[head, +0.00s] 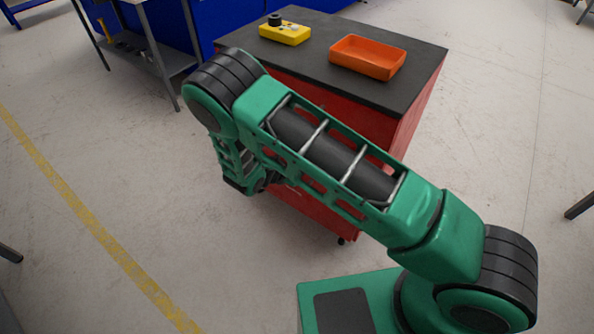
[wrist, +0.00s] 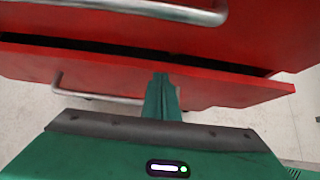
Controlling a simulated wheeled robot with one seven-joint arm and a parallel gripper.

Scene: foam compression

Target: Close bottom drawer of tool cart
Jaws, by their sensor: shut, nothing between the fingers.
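The red tool cart with a black top (head: 400,83) stands ahead of me in the head view, its front largely covered by my arm. In the wrist view, the bottom drawer (wrist: 225,86) is partly open: a dark gap shows between its front panel and the drawer face above. Its metal handle (wrist: 85,93) is at the left, partly hidden by my gripper body. My gripper (wrist: 162,82) is shut and empty, its green fingertips overlapping the middle of the drawer front, right of the handle. I cannot tell whether they touch it.
An orange tray (head: 368,57) and a yellow device (head: 285,33) sit on the cart top. A grey shelf table (head: 150,52) stands at the back left. Another metal handle (wrist: 170,10) crosses the upper drawer face. The floor left of the cart is clear, with a yellow line (head: 85,213).

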